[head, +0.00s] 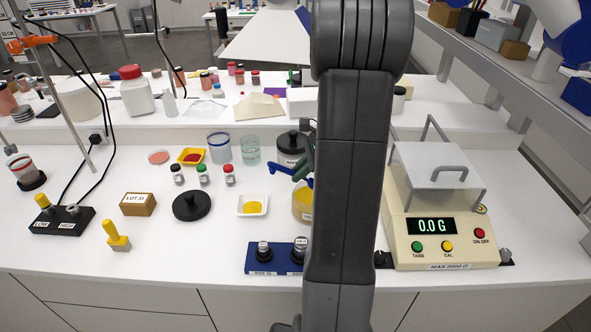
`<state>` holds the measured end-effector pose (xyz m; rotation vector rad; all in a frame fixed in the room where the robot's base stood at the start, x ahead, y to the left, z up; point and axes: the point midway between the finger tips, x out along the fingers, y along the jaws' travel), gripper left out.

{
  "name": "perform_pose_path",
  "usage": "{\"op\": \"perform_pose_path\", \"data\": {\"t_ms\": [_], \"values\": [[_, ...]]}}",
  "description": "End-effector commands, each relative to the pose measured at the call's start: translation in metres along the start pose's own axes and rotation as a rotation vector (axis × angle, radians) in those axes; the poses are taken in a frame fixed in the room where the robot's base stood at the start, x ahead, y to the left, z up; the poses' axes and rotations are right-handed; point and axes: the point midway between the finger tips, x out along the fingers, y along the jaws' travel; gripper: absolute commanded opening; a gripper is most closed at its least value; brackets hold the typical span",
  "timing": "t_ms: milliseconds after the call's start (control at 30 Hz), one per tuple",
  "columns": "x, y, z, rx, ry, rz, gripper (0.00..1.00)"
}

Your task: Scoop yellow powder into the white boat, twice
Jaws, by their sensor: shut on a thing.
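The white boat (243,211) sits on the bench left of my arm, with a patch of yellow powder (252,207) in it. A clear jar of yellow powder (301,206) stands just right of it, partly hidden by my arm. A blue scoop (299,174) shows above the jar. My gripper (308,160) is mostly hidden behind my arm and is shut on the scoop. The scoop's bowl and any powder in it cannot be made out clearly. A black lid (192,205) lies on the bench left of the boat.
A balance (445,222) reading 0.0 stands on the right. A blue weight block (273,259) is in front of the boat. Small jars (203,174), two beakers (220,148) and a black-lidded jar (291,148) stand behind.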

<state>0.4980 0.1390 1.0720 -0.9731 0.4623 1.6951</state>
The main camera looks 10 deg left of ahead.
Motion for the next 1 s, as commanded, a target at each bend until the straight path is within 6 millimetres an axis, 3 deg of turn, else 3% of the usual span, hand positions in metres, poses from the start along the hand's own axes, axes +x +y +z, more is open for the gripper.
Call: {"op": "perform_pose_path", "data": {"t_ms": [700,1000], "values": [[0.035,0.007,-0.039,-0.001,0.006,0.001,0.0],[0.039,0.008,-0.051,-0.002,0.007,0.001,0.0]]}}
